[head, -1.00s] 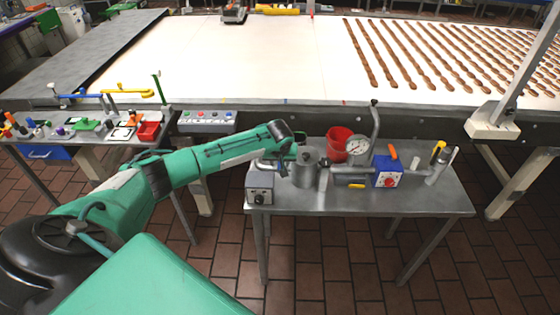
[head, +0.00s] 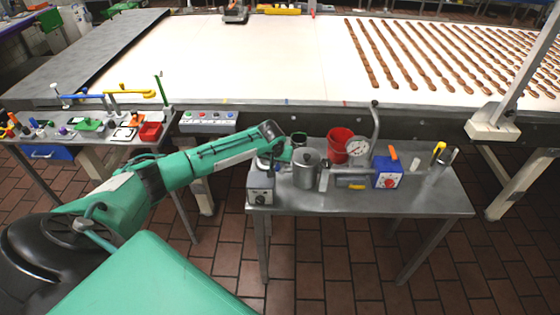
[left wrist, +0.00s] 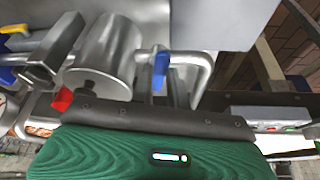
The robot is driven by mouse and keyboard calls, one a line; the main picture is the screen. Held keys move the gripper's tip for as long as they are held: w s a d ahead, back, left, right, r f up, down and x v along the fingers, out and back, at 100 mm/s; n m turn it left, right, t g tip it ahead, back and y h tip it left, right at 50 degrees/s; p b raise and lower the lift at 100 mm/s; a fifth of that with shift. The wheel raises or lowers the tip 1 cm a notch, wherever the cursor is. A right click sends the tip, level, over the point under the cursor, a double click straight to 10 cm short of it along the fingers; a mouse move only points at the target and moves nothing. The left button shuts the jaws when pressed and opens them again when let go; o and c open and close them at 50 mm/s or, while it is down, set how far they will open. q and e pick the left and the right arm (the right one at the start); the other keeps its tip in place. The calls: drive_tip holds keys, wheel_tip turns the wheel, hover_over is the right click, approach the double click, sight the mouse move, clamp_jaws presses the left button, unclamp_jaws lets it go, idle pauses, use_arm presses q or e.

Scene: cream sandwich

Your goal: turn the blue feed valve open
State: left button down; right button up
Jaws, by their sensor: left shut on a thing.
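The blue feed valve lever (left wrist: 160,69) shows in the left wrist view on a bent silver pipe (left wrist: 195,60), beside a metal pot (left wrist: 108,48). My left gripper (left wrist: 163,90) is shut on the lever. In the head view my left gripper (head: 276,161) is at the left end of the steel table, between the metal pot (head: 307,168) and a grey box with a dial (head: 260,188). The arm hides most of the valve there. My right gripper is not in view.
The steel table (head: 430,200) also holds a red cup (head: 338,140), a round gauge (head: 358,149), a blue box (head: 387,176) and upright tools at its right end. A wide white conveyor (head: 240,60) runs behind. A cluttered side table stands at left.

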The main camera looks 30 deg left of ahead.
use_arm(q)
drive_tip(key=w+a+m+g+h+b, duration=0.1)
drive_tip(key=a+m+h+b, duration=0.4)
drive_tip(key=m, duration=0.9)
drive_tip(key=shift+w+a+b, duration=0.4)
drive_tip(key=shift+w+b, duration=0.05)
drive_tip(key=shift+b, duration=1.45)
drive_tip(key=shift+r, duration=0.1)
drive_tip(key=c, duration=1.4)
unclamp_jaws()
drive_tip(key=shift+g, duration=0.3)
drive_tip(key=shift+o, duration=0.2)
drive_tip(key=b+v, duration=0.3)
drive_tip(key=v, duration=1)
drive_tip(key=shift+r, duration=0.35)
